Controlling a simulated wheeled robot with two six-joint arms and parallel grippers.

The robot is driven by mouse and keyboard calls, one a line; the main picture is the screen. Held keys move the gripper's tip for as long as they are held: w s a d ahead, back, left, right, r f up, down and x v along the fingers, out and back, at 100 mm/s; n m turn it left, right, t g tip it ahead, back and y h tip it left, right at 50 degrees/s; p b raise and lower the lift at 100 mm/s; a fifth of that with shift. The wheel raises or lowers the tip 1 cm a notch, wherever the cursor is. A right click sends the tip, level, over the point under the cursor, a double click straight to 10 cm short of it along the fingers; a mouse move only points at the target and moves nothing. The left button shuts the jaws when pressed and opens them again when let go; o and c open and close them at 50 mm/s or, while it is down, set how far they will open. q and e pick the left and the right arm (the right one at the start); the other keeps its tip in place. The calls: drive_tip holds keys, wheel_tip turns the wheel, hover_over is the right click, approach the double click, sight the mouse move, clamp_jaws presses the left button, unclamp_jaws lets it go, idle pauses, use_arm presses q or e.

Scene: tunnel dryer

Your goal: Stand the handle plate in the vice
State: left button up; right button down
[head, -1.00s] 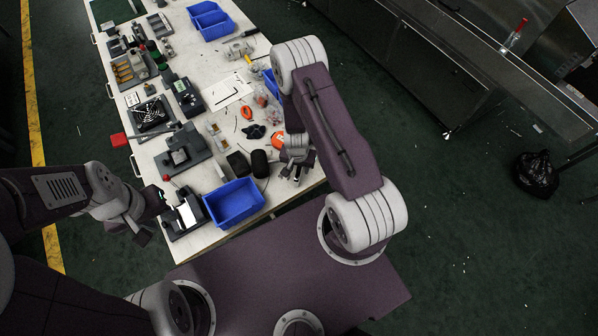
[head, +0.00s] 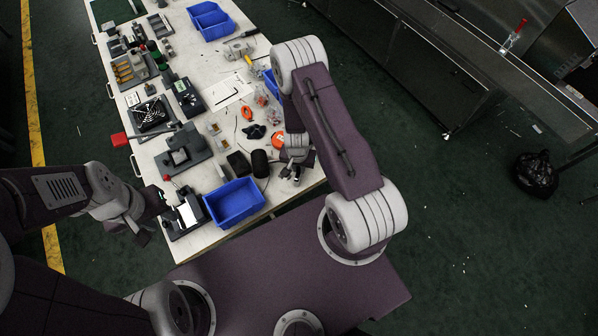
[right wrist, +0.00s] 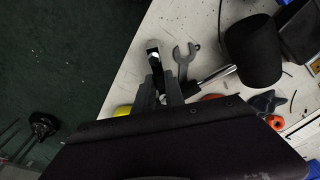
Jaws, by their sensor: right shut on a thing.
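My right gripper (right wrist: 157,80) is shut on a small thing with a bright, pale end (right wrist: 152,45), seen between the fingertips. It may be the handle plate, but most of it is hidden. In the head view this gripper (head: 292,172) is over the bench's near right corner, partly behind my arm. A grey vice-like block (head: 183,155) stands at the bench's left side; I cannot tell for sure that it is the vice. My left gripper (head: 150,216) appears open and empty by the near left corner, beside a dark fixture (head: 184,214) with a white face.
A blue bin (head: 234,203) stands at the near edge of the bench. A spanner (right wrist: 184,60), a metal-ended tool (right wrist: 215,77) and a black cylinder (right wrist: 252,52) lie near my right gripper. Several parts crowd the bench. Green floor lies beyond its edge.

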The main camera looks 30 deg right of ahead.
sight(299, 169)
idle(0.9)
wheel_tip(299, 169, up, 4)
drive_tip(key=shift+r, duration=0.15)
drive_tip(key=s+d+r+p, duration=0.2)
drive_tip(key=s+r+p, duration=0.4)
drive_tip(key=s, duration=0.5)
drive_tip(key=shift+s+d+r+p, duration=0.15)
drive_tip(key=shift+s+r+p, duration=0.2)
drive_tip(key=shift+p, duration=0.5)
drive_tip(key=shift+w, duration=0.1)
